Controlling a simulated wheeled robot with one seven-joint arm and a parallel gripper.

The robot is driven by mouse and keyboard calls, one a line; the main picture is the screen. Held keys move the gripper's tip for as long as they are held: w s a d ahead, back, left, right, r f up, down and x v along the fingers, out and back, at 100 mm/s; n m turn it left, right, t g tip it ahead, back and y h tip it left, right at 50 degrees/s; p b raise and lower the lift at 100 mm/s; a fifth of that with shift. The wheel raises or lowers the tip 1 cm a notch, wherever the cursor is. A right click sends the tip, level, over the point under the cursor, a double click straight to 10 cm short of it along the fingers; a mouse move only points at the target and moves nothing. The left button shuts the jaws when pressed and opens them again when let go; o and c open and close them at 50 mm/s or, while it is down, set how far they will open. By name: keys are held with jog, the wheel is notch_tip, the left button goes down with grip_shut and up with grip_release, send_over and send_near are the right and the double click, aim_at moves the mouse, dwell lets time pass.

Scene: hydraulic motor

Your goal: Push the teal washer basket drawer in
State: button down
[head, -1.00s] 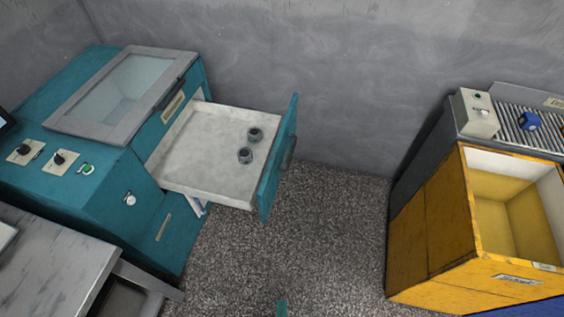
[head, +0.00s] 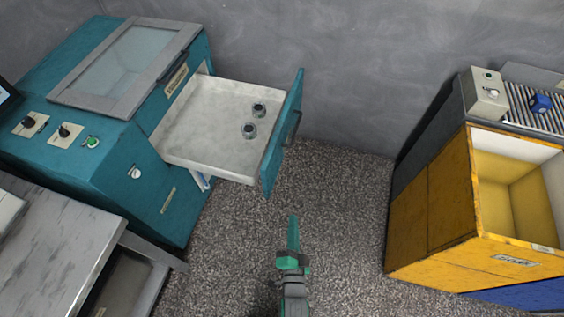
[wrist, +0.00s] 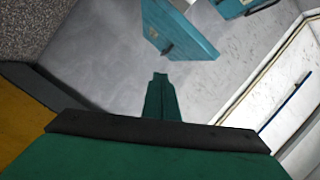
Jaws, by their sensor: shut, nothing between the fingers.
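The teal washer (head: 95,125) stands at the left in the head view. Its basket drawer (head: 205,115) is pulled far out to the right, with a light grey tray and a teal front panel (head: 281,132) bearing a dark handle. Two small grey ring-like parts (head: 259,109) (head: 249,131) lie in the drawer. My gripper (head: 293,222), green and shut with nothing in it, is in the lower middle, in front of and apart from the panel. In the wrist view, the shut fingers (wrist: 160,80) point toward the drawer's teal panel (wrist: 180,30), with a gap between them.
A grey table (head: 55,255) is at the lower left. Speckled floor (head: 345,190) lies clear between washer and cabinet.

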jog(key=w+a+f+m, duration=0.1)
jog(key=w+a+m, duration=0.1)
jog(key=w, duration=1)
jog(key=w+a+f+m, duration=0.1)
jog(key=w+m, duration=0.3)
jog(key=w, duration=0.9)
jog(key=shift+a+m+t, duration=0.3)
jog(key=shift+a+t, duration=0.1)
jog(key=shift+a, duration=0.15)
jog(key=shift+a, duration=0.1)
